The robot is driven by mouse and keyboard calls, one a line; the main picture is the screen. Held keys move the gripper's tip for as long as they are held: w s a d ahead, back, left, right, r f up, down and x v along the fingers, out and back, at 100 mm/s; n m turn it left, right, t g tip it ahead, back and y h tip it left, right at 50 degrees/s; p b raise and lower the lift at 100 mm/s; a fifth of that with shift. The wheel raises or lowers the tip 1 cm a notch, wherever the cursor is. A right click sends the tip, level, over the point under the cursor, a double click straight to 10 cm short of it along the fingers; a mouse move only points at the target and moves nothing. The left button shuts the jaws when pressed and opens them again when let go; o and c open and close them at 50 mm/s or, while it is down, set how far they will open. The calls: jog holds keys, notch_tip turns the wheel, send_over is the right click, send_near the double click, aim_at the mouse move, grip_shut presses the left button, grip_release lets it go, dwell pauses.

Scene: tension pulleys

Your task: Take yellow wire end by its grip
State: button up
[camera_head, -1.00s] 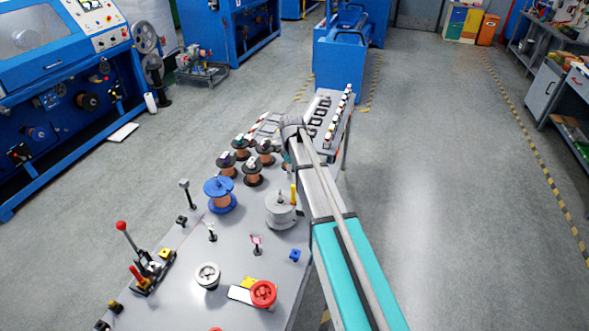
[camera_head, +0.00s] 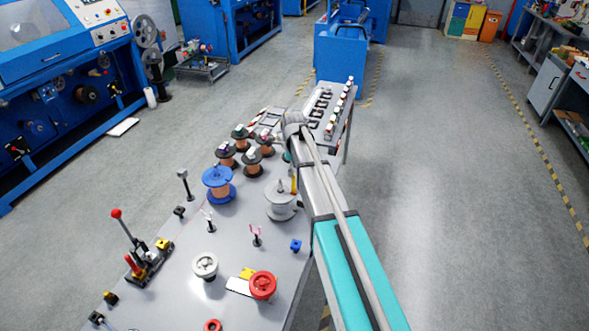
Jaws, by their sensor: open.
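A small upright yellow piece (camera_head: 293,185) shows just left of my arm, at the back right of a grey-white spool (camera_head: 281,204). It may be the grip of the yellow wire end, but it is too small to be sure, and no wire can be made out. My arm runs from the bottom right up to a grey joint at the far end of the table. My gripper cannot be made out; the end of the arm beyond that joint is hidden or out of sight.
The grey table (camera_head: 180,265) holds a blue spool (camera_head: 217,184), several dark-rimmed copper spools (camera_head: 253,162), a red spool (camera_head: 262,286), a white spool (camera_head: 204,265) and a red-knobbed lever (camera_head: 127,228). Open floor (camera_head: 450,220) lies to the right.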

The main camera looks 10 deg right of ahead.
jog(key=b, duration=0.4)
send_over(294, 194)
jog(key=w, duration=0.1)
jog(key=shift+f, duration=2.15)
grip_shut()
